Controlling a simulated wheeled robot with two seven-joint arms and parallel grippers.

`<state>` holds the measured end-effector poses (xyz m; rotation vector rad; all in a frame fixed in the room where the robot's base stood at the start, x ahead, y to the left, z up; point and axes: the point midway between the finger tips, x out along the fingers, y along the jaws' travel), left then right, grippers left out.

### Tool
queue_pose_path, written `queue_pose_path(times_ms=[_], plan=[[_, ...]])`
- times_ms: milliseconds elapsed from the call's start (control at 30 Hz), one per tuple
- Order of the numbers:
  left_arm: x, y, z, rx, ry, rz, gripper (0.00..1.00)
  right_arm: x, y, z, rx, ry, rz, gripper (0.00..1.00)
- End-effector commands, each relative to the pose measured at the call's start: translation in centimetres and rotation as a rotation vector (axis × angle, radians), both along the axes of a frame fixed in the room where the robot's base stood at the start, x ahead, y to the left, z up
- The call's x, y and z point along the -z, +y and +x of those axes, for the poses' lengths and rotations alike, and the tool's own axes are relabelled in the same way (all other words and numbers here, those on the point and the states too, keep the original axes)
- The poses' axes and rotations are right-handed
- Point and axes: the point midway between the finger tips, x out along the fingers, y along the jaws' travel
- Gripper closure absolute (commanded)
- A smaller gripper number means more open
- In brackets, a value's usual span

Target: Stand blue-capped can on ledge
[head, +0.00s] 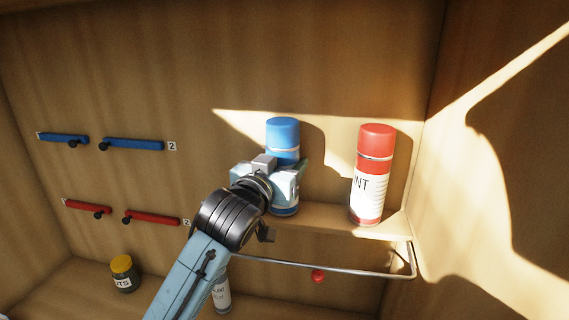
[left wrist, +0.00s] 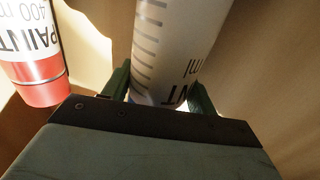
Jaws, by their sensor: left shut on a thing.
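The blue-capped can (head: 283,133) is upright at the ledge (head: 330,217), left of a red-capped can. My left gripper (head: 285,185) is shut around its body and hides much of it in the head view. The can's base shows just below the gripper, at ledge height; I cannot tell whether it touches the ledge. In the left wrist view the white can body (left wrist: 172,45) stands between the two fingers (left wrist: 160,92). My right gripper is not in view.
The red-capped can (head: 373,175) stands on the ledge at the right. A metal rail (head: 320,268) runs below the ledge. A yellow-lidded jar (head: 123,275) and another can (head: 222,293) stand lower down. Blue (head: 133,144) and red (head: 152,217) bars are on the back wall.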

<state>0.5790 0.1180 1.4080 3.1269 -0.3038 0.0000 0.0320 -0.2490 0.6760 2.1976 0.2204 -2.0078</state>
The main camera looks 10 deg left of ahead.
Motion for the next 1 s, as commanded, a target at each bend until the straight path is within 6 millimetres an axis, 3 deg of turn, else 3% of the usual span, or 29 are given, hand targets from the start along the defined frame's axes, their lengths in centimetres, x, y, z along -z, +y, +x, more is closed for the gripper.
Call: queue_pose_path(times_ms=[167, 200, 367, 700, 867, 1000], plan=[[0.1, 0.0, 0.0, 0.0, -0.004, -0.001, 0.76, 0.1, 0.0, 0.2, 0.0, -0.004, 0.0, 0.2], [0.3, 0.0, 0.0, 0.0, 0.0, 0.0, 0.4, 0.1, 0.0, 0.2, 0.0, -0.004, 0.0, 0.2], [0.2, 0.0, 0.0, 0.0, 0.0, 0.0, 0.2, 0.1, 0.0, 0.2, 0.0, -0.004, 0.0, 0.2], [-0.2, 0.0, 0.0, 0.0, -0.001, 0.0, 0.2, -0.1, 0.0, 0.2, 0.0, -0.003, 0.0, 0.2], [0.1, 0.3, -1.7, 0.0, -0.001, -0.001, 0.2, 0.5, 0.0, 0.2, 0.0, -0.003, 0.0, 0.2], [0.1, 0.8, -4.3, 0.0, -0.002, -0.001, 0.2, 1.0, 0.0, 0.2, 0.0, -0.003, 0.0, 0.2]])
